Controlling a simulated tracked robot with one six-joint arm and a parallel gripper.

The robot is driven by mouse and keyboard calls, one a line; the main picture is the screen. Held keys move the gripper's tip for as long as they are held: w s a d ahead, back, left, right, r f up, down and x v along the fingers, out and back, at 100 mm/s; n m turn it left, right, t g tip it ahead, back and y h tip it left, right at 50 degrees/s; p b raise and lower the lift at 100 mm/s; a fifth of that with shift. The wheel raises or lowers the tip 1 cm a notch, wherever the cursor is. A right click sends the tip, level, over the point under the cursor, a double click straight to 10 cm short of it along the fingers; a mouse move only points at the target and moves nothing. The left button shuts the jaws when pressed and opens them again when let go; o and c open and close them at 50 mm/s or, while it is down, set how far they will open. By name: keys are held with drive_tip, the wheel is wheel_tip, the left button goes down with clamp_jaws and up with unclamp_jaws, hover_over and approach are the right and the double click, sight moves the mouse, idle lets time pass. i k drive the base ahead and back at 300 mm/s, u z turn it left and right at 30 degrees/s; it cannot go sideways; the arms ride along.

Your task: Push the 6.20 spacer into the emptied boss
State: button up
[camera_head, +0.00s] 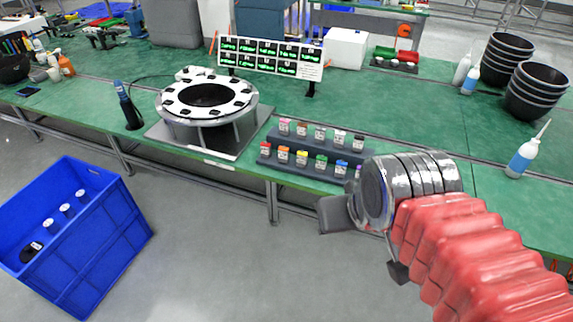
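A white ring fixture (208,98) with dark spots around its rim and a dark round centre stands on legs on a grey plate. I cannot tell which spot is the emptied boss. A dark two-step rack (312,167) holds two rows of small pieces (302,158) with coloured labels. The labels are too small to read, so I cannot pick out the 6.20 spacer. My gripper (366,243) is in front of the bench edge, right of and nearer than the rack. Its two dark fingers stand wide apart, with nothing seen between them; the wrist hides part of it.
A display board (270,57) with green readouts stands behind the ring. A dark upright tool (128,106) stands left of it. A blue crate (100,228) with several white-topped items is on the floor. Bottles (524,158) and black bowls (538,92) are at right. Green bench behind the rack is clear.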

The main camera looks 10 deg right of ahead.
sight(283, 153)
drive_tip(key=z, duration=0.05)
drive_tip(key=k, duration=0.2)
drive_tip(key=u, duration=1.4)
drive_tip(key=i, duration=0.9)
drive_tip(key=z, duration=1.15)
